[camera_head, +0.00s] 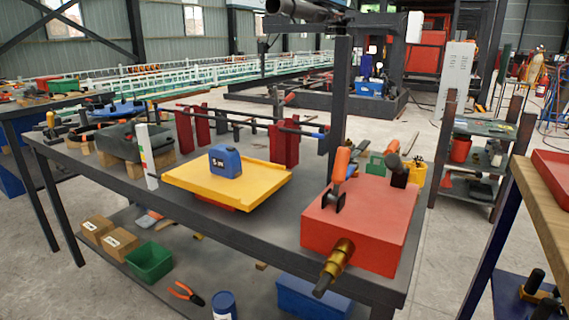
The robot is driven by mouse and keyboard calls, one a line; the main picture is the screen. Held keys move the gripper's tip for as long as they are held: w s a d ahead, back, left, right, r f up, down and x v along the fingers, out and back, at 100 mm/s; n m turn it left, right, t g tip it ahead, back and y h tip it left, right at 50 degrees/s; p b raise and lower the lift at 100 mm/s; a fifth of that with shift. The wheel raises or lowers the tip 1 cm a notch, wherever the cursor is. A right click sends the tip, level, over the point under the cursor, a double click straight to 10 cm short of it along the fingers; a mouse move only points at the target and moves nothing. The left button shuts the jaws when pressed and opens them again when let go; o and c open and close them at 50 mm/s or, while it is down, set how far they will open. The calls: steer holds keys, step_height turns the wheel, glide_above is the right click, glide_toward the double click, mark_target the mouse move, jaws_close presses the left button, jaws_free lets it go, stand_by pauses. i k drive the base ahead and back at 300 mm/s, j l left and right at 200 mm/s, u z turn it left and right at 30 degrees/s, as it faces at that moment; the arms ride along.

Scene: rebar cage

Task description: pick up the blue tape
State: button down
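The blue tape (225,161) is a small blue tape measure with a dark label on its front. It stands upright on a yellow tray (265,183) with low raised edges, near the middle of the dark workbench (100,160). Nothing touches the tape from above, and its front and top show clearly. My gripper does not show in the head view.
A red box (360,228) bearing orange-handled tools stands right of the tray. A white upright piece (147,155) and a dark case (130,141) are to its left. Red blocks (284,146) and a dark bar stand behind. A dark post (341,95) rises behind the bench.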

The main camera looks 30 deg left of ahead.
mark_target(225, 161)
steer(key=u, duration=1.75)
